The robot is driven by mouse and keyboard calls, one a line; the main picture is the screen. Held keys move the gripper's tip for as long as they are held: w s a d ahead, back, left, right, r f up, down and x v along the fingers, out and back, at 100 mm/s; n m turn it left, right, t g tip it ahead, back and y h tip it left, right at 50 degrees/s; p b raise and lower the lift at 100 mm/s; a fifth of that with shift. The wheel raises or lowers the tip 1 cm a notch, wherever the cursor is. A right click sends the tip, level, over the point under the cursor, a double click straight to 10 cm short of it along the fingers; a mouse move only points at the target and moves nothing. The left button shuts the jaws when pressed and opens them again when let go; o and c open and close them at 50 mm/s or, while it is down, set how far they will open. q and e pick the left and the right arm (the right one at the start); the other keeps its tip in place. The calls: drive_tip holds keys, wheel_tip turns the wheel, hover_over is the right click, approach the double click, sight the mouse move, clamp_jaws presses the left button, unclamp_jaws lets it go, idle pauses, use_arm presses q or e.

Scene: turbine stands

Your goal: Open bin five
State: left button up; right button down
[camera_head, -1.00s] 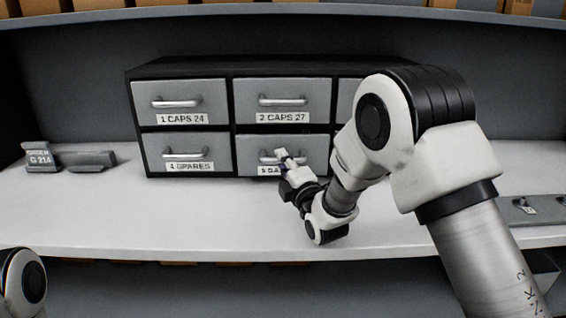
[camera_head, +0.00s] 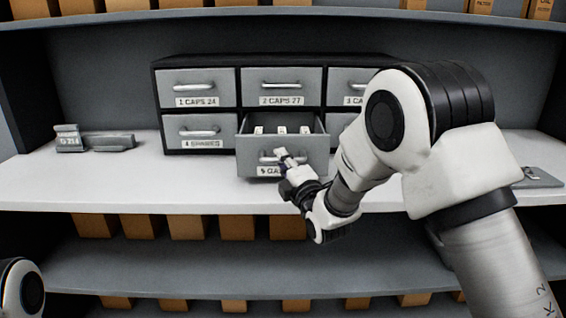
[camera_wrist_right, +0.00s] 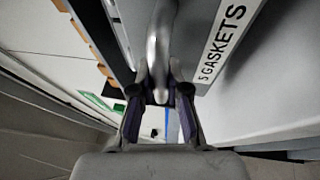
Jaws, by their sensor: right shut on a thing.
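Bin five (camera_head: 250,155) is a grey drawer labelled "5 GASKETS" in the bottom middle of the dark cabinet (camera_head: 238,92). It stands pulled out toward me, and several small pale items show inside it. My right gripper (camera_head: 282,157) is at its front, shut on the metal handle, which shows large in the right wrist view (camera_wrist_right: 161,40). The wrist view also shows the label (camera_wrist_right: 222,42). Part of the handle is hidden behind the gripper in the head view. A piece of my left arm shows at the lower left; its gripper is out of view.
Bins one (camera_head: 197,88), two (camera_head: 283,86) and four (camera_head: 190,131) are closed. My right arm hides part of the cabinet's right column. A grey block holder (camera_head: 108,142) sits at left and a grey plate (camera_head: 530,177) at right. The white shelf front is clear; boxes line shelves above and below.

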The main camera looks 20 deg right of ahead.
drive_tip(key=c, duration=1.1)
unclamp_jaws()
drive_tip(key=shift+w, duration=0.1)
drive_tip(key=shift+c, duration=0.2)
drive_tip(key=v, duration=1.2)
drive_tip(key=shift+f, duration=0.15)
